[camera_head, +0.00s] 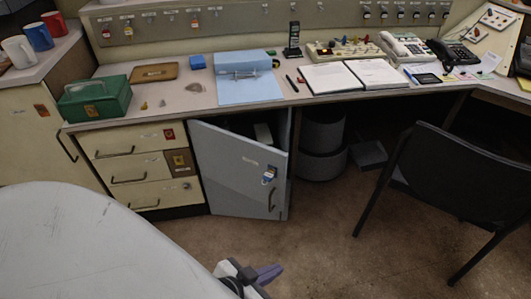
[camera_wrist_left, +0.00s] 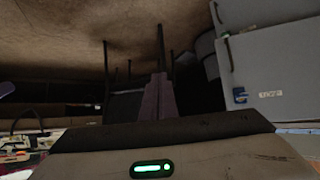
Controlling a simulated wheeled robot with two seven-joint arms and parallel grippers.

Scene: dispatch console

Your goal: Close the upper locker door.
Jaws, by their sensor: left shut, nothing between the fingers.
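A grey-blue locker door (camera_head: 235,170) under the desk stands ajar, swung out from its compartment. It has a bar handle (camera_head: 271,199), a small label and a blue-and-white tag. A dark gap with a pale object inside shows above its top edge. I see only this one locker door clearly, so I cannot tell whether it is the upper one. My left gripper (camera_head: 268,273) is low in front of the door, apart from it, with purple fingers shut and empty. In the left wrist view the fingers (camera_wrist_left: 159,98) are together, and the door (camera_wrist_left: 268,62) is to their right. My right gripper is not in view.
Cream drawers (camera_head: 135,168) stand left of the door. A dark chair (camera_head: 450,175) stands on the right. Grey round bins (camera_head: 322,145) sit under the desk. The desk top (camera_head: 180,98) carries a green box (camera_head: 95,99), binders and telephones. The brown floor before the door is clear.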

